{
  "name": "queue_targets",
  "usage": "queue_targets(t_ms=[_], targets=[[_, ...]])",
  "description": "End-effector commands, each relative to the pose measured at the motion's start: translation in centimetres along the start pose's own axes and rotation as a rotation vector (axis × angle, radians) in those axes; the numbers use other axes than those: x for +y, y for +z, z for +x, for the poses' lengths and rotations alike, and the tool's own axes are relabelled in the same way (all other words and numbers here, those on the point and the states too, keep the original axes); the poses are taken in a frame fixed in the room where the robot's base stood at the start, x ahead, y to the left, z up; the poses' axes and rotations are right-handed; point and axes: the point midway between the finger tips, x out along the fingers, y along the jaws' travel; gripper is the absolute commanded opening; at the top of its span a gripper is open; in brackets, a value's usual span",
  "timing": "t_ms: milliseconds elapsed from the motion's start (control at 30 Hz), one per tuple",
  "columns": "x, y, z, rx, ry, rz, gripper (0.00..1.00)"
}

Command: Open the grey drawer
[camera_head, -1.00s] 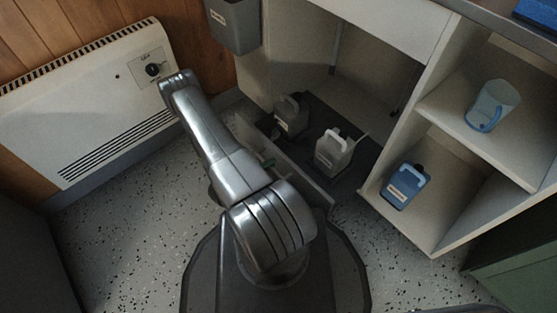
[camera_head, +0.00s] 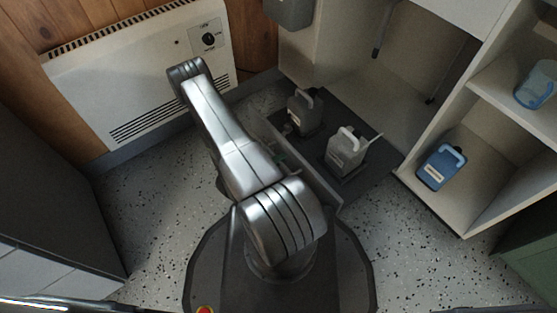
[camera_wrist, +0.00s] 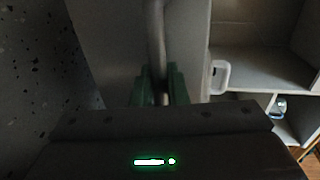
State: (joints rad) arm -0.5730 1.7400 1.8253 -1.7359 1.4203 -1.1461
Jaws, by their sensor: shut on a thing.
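The grey drawer (camera_head: 318,180) is low at floor level and stands well out from the white cabinet. Its dark inside shows and holds two jugs, a dark grey one (camera_head: 306,112) and a light grey one (camera_head: 346,149). My gripper (camera_wrist: 160,88) has green fingers closed on the drawer's bar handle (camera_wrist: 156,35), in front of the grey drawer front (camera_wrist: 108,38). In the head view my arm hides most of the gripper and the handle; only a little green shows.
A white heater (camera_head: 135,80) is on the wooden wall at the left. White shelves (camera_head: 455,205) at the right hold a blue jug (camera_head: 441,167) and a clear blue pitcher (camera_head: 537,84). A grey bin (camera_head: 290,12) hangs above. Speckled floor is free on both sides of my base.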

Motion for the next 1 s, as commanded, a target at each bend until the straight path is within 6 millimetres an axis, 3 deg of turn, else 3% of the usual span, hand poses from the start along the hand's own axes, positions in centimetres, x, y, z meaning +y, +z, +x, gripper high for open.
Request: queue_targets(t_ms=[267,300,400,767,1000], targets=[[0.0,0.2,0.0,-0.003,0.001,0.002,0.0],[0.0,0.2,0.0,-0.003,0.001,0.002,0.17],[0.0,0.1,0.0,-0.003,0.0,0.002,0.32],[0.0,0.1,-0.3,-0.003,0.001,0.0,0.32],[-0.1,0.2,-2.5,-0.006,0.0,-0.001,0.32]])
